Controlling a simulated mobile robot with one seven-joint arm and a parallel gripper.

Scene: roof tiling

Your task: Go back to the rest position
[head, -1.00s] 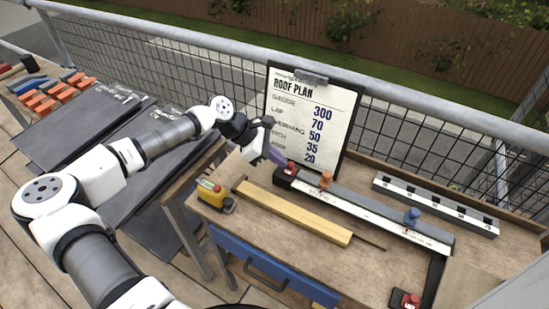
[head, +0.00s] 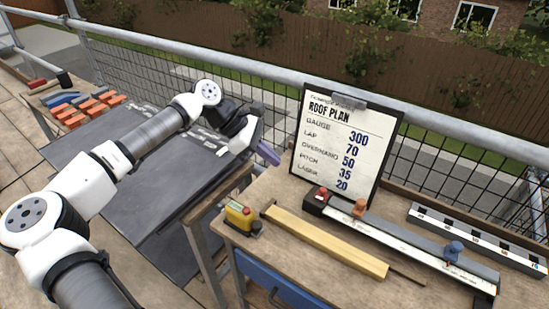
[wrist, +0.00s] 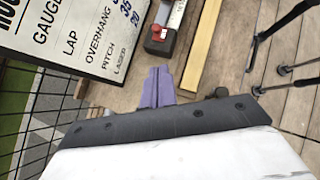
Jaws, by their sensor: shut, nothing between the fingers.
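My gripper (head: 268,154) is raised at the left end of the workbench, left of the roof plan board, in the head view. Its purple fingers (wrist: 158,86) are shut with nothing between them, and they point toward the bench in the wrist view. My arm reaches in from the lower left, with its elbow bent. The fingers look clear of the board and the bench items. The rest position itself is not marked in any view.
The roof plan board (head: 345,145) stands at the bench's back. On the bench (head: 330,240) lie a yellow device (head: 241,217), a wooden batten (head: 325,241), a long rule with sliders (head: 405,243) and a slotted bar (head: 477,239). Dark sheets (head: 140,200) and orange blocks (head: 88,110) lie left. A mesh guardrail (head: 250,75) runs behind.

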